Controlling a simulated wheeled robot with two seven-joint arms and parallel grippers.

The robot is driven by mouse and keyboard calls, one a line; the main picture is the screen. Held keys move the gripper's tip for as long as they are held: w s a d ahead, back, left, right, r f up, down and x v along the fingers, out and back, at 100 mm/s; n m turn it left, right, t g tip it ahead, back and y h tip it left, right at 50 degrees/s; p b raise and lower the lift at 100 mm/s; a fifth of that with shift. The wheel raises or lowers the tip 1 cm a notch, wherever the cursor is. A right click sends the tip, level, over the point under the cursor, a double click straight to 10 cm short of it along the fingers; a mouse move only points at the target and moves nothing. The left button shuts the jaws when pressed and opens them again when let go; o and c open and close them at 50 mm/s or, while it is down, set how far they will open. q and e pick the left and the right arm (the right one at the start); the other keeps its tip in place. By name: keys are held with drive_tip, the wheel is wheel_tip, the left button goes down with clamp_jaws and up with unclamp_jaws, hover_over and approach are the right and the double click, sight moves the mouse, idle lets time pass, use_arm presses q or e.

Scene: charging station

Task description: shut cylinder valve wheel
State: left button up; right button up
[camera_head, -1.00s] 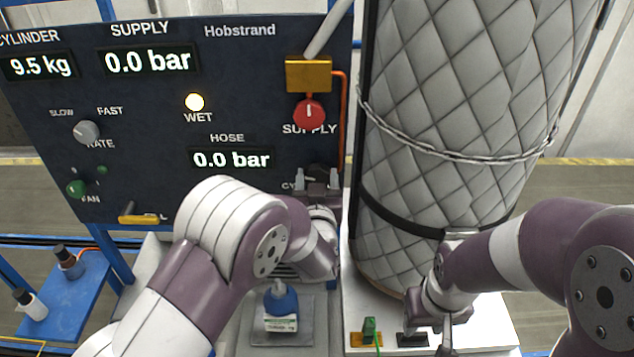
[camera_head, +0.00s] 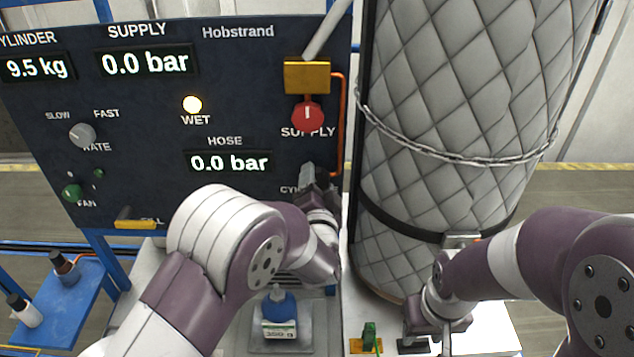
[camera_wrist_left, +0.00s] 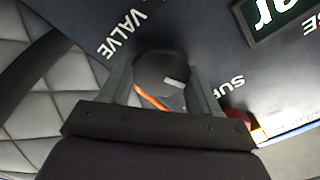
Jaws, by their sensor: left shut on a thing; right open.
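The cylinder valve wheel is a dark round knob (camera_wrist_left: 160,72) with a light mark, below the word VALVE in the left wrist view. My left gripper (camera_wrist_left: 163,85) is shut on it, one finger on each side. In the head view my left gripper (camera_head: 315,182) is at the panel's lower right, and it hides most of the wheel. My right gripper (camera_head: 430,335) is open and low at the right, above the white base by the padded cylinder. Its fingers are partly hidden by its own wrist.
The dark panel (camera_head: 240,70) shows 9.5 kg, supply 0.0 bar and hose 0.0 bar, with the WET lamp (camera_head: 192,104) lit. A red supply knob (camera_head: 307,115) is above my left gripper. The padded cylinder (camera_head: 450,110) stands to its right.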

use_arm(q)
drive_tip(key=shift+d+r+m+p, duration=0.1)
drive_tip(key=shift+m+p, duration=0.2)
drive_tip(key=shift+m, duration=1.8)
drive_tip(key=o, duration=0.8)
drive_tip(key=shift+c, duration=0.2)
drive_tip(key=o, duration=0.3)
drive_tip(key=shift+d, duration=0.1)
drive_tip(key=shift+s, duration=0.1)
drive_tip(key=shift+s+f, duration=0.15)
drive_tip(key=shift+f, duration=0.1)
drive_tip(key=s+b, duration=0.5)
drive_tip(key=s, duration=0.7)
drive_tip(key=shift+s, duration=0.15)
